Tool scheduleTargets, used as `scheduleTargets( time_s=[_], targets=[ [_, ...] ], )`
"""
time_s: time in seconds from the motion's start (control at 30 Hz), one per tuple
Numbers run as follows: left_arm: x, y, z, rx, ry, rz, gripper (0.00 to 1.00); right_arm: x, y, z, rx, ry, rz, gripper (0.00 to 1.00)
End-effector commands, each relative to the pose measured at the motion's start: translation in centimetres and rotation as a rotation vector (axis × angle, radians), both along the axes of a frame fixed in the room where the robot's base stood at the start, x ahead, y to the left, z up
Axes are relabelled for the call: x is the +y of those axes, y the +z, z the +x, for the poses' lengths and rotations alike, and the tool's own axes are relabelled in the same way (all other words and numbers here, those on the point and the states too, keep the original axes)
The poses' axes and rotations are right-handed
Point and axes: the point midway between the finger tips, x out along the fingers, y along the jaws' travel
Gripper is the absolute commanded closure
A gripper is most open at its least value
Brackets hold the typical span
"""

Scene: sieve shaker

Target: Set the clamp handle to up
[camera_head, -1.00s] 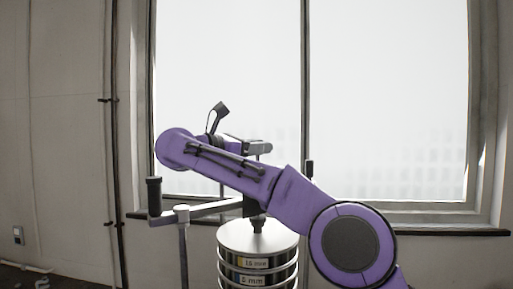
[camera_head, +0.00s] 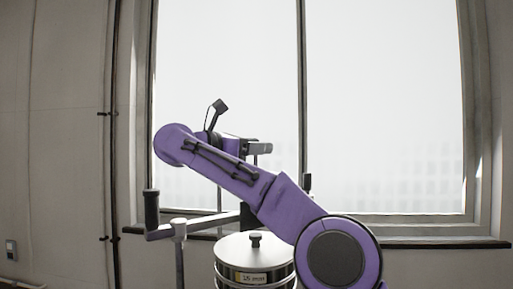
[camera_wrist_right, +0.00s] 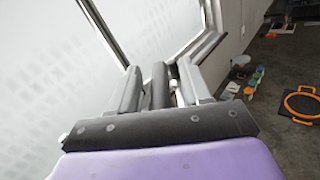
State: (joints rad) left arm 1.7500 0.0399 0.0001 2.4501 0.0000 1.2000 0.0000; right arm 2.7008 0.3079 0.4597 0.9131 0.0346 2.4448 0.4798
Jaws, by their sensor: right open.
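My right arm crosses the head view, and my right gripper (camera_head: 258,148) is above the sieve stack (camera_head: 254,266). In the wrist view the gripper (camera_wrist_right: 158,88) is open. A dark upright cylinder (camera_wrist_right: 159,86) shows between its two grey fingers; it looks like a handle grip, but I cannot tell whether they touch it. In the head view a crank-like bar (camera_head: 205,222) with an upright black grip (camera_head: 151,208) stands left of the stack. Another short black upright piece (camera_head: 307,184) shows right of the gripper. My arm hides part of the clamp. My left gripper is out of view.
The metal lid has a black knob (camera_head: 255,239). A large window with a dark sill (camera_head: 440,244) is behind.

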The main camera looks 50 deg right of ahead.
Motion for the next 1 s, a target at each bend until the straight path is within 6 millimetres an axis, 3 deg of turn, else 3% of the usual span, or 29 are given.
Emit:
scheduleTargets(
  time_s=[0.2, 0.43, 0.6, 1.0],
  targets=[
    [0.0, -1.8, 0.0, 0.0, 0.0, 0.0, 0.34, 4.7, -0.4, 0.8, -0.001, 0.002, -0.005, 0.53],
    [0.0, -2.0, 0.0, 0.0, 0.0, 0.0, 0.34, 9.0, 0.0, 1.5, -0.001, -0.001, -0.003, 0.53],
    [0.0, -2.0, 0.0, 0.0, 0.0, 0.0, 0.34, 9.9, 0.0, 1.6, -0.001, 0.0, 0.0, 0.53],
    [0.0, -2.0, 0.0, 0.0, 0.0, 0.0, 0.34, 9.9, 0.0, 1.6, -0.001, 0.0, 0.0, 0.53]
  ],
)
